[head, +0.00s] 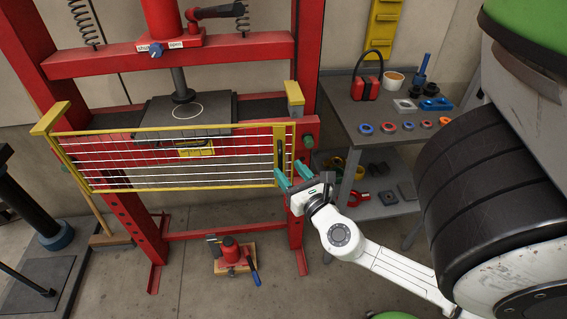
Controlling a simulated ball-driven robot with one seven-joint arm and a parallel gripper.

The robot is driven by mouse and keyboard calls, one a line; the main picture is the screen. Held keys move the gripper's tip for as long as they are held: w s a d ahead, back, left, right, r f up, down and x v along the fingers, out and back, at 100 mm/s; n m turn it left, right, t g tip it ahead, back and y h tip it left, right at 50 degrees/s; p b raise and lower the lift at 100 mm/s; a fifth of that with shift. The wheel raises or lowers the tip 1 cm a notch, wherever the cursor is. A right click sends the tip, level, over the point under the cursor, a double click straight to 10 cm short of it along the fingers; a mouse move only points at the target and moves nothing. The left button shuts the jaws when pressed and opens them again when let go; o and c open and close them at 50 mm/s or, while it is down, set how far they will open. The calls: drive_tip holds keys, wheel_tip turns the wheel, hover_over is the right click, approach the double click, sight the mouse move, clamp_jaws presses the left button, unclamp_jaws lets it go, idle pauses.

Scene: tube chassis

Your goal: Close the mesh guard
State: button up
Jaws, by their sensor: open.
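The mesh guard (180,177) is a yellow frame with pale horizontal wires. It spans the front of the red press (270,50), from a yellow bracket on the left post to the right post. A yellow upright plate with a dark slot (279,146) stands near its right end. My gripper (292,177) has teal fingers and is at the guard's lower right corner, close to the slotted plate. The jaws are open, with nothing seen between them. Whether a finger touches the guard cannot be told.
A grey bench (345,118) with rings, a red padlock-like item (366,88) and small parts stands right of the press. A red jack (232,252) sits on the floor below. A dark column stand (30,195) is at far left. Floor in front is mostly clear.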

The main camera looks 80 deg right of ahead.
drive_tip(key=s+a, duration=0.1)
drive_tip(key=s, duration=0.1)
drive_tip(key=shift+s+a, duration=0.35)
drive_tip(key=shift+a, duration=0.05)
drive_tip(key=shift+w+a, duration=0.1)
